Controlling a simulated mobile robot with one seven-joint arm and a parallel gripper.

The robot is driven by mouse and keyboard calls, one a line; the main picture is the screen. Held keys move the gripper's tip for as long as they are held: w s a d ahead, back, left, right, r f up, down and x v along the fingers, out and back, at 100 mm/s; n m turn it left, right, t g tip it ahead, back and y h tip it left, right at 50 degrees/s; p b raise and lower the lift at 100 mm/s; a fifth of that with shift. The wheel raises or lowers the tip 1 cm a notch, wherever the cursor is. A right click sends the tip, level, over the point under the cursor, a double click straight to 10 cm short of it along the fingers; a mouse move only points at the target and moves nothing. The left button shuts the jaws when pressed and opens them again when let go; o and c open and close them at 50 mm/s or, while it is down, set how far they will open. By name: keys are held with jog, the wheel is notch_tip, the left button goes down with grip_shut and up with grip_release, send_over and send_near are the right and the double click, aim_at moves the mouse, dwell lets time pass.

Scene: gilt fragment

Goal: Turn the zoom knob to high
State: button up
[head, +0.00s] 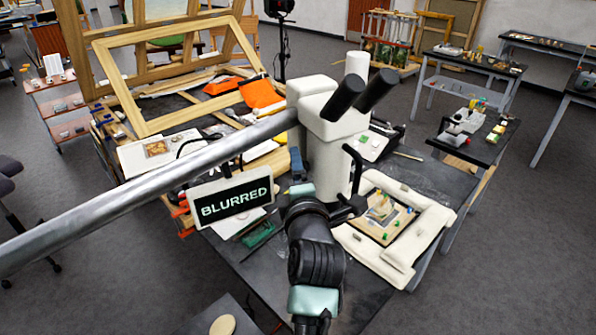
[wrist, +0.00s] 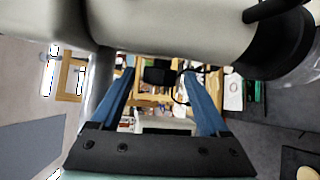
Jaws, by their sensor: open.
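The white microscope (head: 328,150) with two black eyepieces hangs on a thick metal boom (head: 150,180) in the head view. Its white body (wrist: 180,35) crosses the top of the wrist view, with a dark ring (wrist: 285,50) at its right end. A black bent handle (head: 352,165) is on its right side. I cannot pick out the zoom knob or its setting with certainty. A small display (head: 230,197) reads "BLURRED". My gripper, with two blue fingers (wrist: 158,75), is open beside the microscope body, with nothing visibly held; in the head view my arm partly hides it.
The boom crosses the left side.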

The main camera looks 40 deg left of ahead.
grip_shut()
jog(key=shift+f+b, duration=0.25)
jog(key=shift+b, duration=0.75)
